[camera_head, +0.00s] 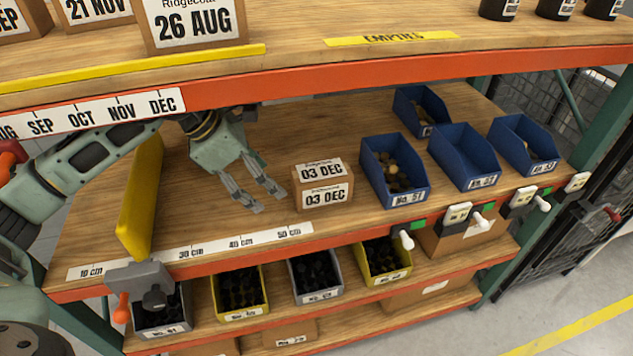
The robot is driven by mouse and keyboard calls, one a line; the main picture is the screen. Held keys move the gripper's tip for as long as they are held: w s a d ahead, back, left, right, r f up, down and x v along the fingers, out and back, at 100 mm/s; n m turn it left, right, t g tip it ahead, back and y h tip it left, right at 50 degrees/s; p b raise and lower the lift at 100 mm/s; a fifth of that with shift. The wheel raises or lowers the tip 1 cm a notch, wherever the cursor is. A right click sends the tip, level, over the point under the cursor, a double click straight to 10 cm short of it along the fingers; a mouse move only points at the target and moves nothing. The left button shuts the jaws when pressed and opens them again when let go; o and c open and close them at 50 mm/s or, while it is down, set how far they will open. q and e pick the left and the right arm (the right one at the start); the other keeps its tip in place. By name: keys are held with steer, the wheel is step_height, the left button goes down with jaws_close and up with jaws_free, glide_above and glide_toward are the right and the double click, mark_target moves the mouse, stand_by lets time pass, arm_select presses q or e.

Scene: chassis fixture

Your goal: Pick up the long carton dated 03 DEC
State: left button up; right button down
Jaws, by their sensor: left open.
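The carton dated 03 DEC (323,184) is a brown box on the middle shelf, left of the blue bins. White labels reading 03 DEC show on its top and its front face. My left gripper (271,202) reaches in under the upper shelf from the left. Its fingers are open and empty, pointing down and to the right, just left of the carton. I see a small gap between the fingertips and the carton. My right gripper is not in view.
Blue bins, the nearest marked No. 51 (394,189), stand right of the carton. A yellow divider (138,205) stands on the left. The upper shelf's orange edge (300,86) hangs above, bearing a 26 AUG carton (194,24). The wooden shelf in front of the gripper is clear.

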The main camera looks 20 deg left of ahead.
mark_target(313, 172)
arm_select(q)
steer(key=w+d+p, duration=0.1)
steer(key=w+d, duration=0.1)
steer(key=w+d+p, duration=0.1)
steer(key=d, duration=0.2)
steer(key=w+d+p, duration=0.1)
steer(key=w+d, duration=0.1)
steer(key=d, duration=0.1)
steer(key=shift+w, duration=0.3)
steer(key=shift+w+d, duration=0.15)
steer(key=shift+w+d+f, duration=0.1)
steer(key=shift+d+f, duration=0.15)
steer(key=shift+f, duration=0.25)
steer(key=p+x, duration=0.1)
steer(key=x, duration=0.2)
steer(key=shift+w+d+f, duration=0.1)
steer(key=shift+d+f, duration=0.05)
steer(key=shift+f, duration=0.05)
steer(key=shift+w+f, duration=0.1)
steer(key=shift+f, duration=0.15)
steer(key=c, duration=0.6)
steer(key=shift+r, duration=0.1)
steer(key=c, duration=1.1)
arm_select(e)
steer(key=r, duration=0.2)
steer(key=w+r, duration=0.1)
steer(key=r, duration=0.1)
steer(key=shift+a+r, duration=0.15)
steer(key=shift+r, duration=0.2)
